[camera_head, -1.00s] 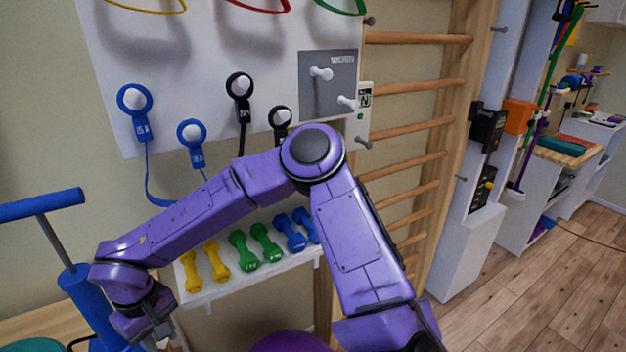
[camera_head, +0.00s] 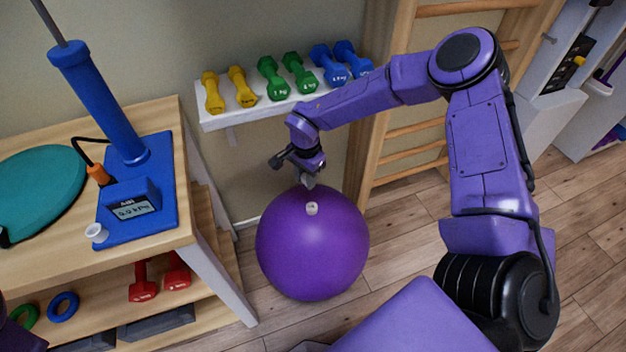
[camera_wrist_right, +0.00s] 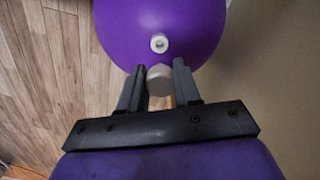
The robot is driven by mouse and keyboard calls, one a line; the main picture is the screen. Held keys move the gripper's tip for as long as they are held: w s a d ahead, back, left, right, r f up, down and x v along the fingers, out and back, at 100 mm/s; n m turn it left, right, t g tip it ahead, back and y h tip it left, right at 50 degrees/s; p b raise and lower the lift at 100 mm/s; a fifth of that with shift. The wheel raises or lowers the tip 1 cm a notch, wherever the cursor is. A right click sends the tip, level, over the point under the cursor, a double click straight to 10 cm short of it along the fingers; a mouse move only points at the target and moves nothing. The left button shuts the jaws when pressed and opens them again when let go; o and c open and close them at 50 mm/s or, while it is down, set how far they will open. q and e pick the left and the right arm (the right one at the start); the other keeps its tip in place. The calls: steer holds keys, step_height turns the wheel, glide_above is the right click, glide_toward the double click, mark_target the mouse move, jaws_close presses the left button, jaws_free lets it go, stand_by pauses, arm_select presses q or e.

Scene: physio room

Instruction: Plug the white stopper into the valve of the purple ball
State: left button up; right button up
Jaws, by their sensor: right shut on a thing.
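The purple ball (camera_head: 312,255) rests on the floor beside the wooden table. Its pale round valve (camera_head: 312,208) faces up and toward me near the ball's top. The valve also shows with a dark centre in the right wrist view (camera_wrist_right: 159,43). My right gripper (camera_head: 308,183) is just behind and above the valve. In the right wrist view its fingers (camera_wrist_right: 158,70) are shut on the white stopper (camera_wrist_right: 159,80), which appears short of the valve and apart from it. In the head view the stopper is hardly visible. My left gripper is out of view.
The wooden table (camera_head: 60,130) at left holds a blue pump (camera_head: 105,110), a teal disc (camera_head: 40,190) and a small white piece (camera_head: 96,233). Red dumbbells (camera_head: 143,282) lie on its lower shelf. A dumbbell shelf (camera_head: 225,117) and wall bars (camera_head: 410,132) stand behind the ball.

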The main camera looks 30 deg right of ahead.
steer(key=f+m+b, duration=0.1)
steer(key=f+b, duration=0.1)
steer(key=f, duration=0.1)
steer(key=d+f+b, duration=0.1)
steer(key=f+b, duration=0.2)
steer(key=f, duration=0.1)
steer(key=d+f+m+b, duration=0.1)
steer(key=f+b, duration=0.2)
steer(key=f, duration=0.1)
steer(key=shift+f+m, duration=0.25)
steer(key=shift+m, duration=0.05)
arm_select(q)
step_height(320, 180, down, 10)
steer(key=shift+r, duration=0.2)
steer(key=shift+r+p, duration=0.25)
steer(key=shift+p, duration=0.1)
arm_select(e)
steer(key=shift+a+r, duration=0.1)
steer(key=shift+a, duration=0.05)
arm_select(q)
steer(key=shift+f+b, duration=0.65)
arm_select(e)
steer(key=shift+f, duration=1.1)
